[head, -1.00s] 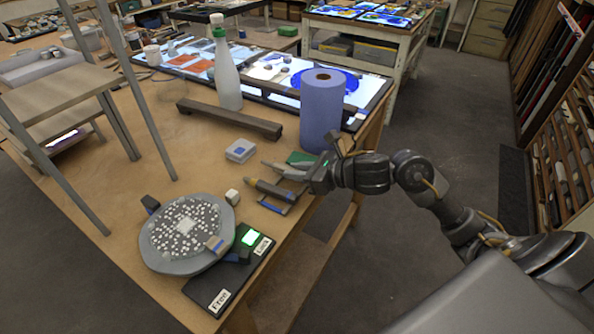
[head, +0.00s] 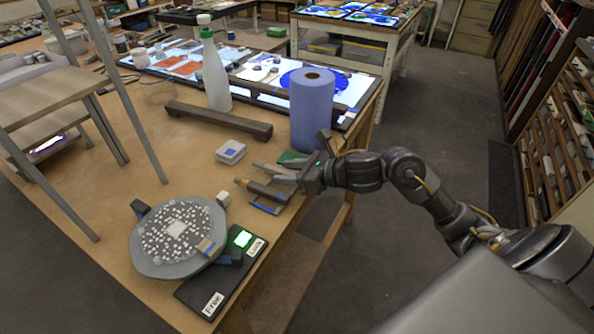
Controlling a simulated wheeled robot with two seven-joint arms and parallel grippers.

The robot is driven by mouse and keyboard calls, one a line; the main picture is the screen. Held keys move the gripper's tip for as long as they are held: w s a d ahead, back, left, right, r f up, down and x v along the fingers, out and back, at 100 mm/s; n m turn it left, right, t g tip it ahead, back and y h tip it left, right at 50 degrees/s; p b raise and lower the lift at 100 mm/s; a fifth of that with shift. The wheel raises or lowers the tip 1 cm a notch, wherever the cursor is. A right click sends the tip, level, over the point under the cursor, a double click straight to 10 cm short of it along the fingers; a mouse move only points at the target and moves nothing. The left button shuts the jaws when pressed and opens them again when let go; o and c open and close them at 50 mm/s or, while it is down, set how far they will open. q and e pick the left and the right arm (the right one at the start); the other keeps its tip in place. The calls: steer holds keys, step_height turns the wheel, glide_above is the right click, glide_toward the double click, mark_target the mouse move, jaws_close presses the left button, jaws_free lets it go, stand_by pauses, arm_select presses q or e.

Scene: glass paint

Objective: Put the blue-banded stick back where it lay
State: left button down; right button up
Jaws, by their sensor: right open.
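My right gripper (head: 274,174) is at the table's right edge with its fingers pointing left, spread and apparently empty. A dark stick with an orange-tan tip (head: 262,189) lies beside the lower finger; I cannot tell whether they touch. A blue-topped flat piece (head: 266,207) lies just in front of that stick. No blue band shows clearly on the stick, and its right end is partly hidden by the gripper. My left gripper is not in view.
The round plate (head: 143,262) with white bits stands beside a black panel (head: 229,279) with a green light. A small white-and-blue box (head: 230,151), a dark wooden bar (head: 218,120), a white bottle (head: 216,80) and a blue roll (head: 312,115) stand behind.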

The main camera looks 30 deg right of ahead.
steer(key=b+v, duration=0.2)
steer(key=v, duration=0.8)
steer(key=shift+s+b, duration=0.25)
steer(key=shift+b, duration=0.15)
steer(key=shift+d, duration=0.1)
